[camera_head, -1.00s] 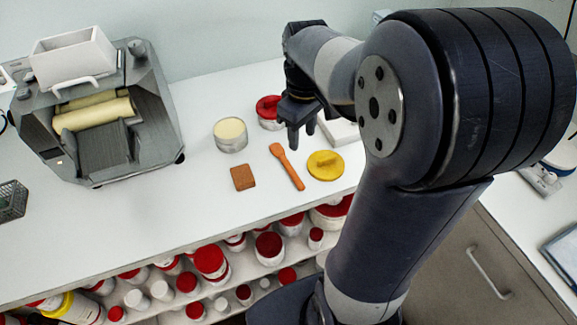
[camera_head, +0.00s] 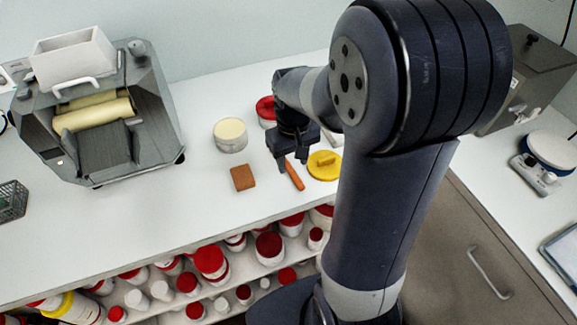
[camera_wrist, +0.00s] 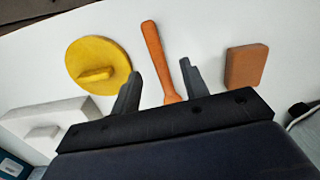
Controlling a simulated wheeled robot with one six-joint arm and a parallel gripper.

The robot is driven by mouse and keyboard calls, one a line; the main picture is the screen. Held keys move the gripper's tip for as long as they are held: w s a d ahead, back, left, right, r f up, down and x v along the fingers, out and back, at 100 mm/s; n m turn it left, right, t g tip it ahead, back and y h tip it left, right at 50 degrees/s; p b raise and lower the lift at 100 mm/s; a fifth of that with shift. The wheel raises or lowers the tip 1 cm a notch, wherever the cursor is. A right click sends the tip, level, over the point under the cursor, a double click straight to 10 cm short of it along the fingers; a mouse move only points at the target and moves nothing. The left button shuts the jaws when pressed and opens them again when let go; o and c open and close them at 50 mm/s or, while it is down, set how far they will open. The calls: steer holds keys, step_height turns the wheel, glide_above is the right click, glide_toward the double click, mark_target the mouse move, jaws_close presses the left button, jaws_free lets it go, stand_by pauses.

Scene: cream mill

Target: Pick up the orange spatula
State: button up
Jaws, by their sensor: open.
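The orange spatula (camera_head: 295,176) lies on the white counter, its upper part hidden behind my gripper (camera_head: 291,165) in the head view. In the wrist view the spatula's handle (camera_wrist: 153,55) points away from the gripper, and its wider end is partly hidden by the gripper's body. My gripper (camera_wrist: 160,82) is open and empty, with one finger on each side of the spatula. It appears to be above the spatula; I cannot tell the exact height.
A yellow lid (camera_head: 324,167) lies close to the right of the spatula, and a brown block (camera_head: 243,178) to its left. An open cream-filled tin (camera_head: 230,135) and a red-topped tin (camera_head: 266,110) stand behind. A roller mill (camera_head: 100,115) is at left. The counter's front edge is near.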

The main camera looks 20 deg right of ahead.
mark_target(293, 173)
step_height(293, 173, down, 4)
steer(key=shift+d+r, duration=0.1)
steer(key=shift+r, duration=0.05)
jaws_close()
stand_by(0.4)
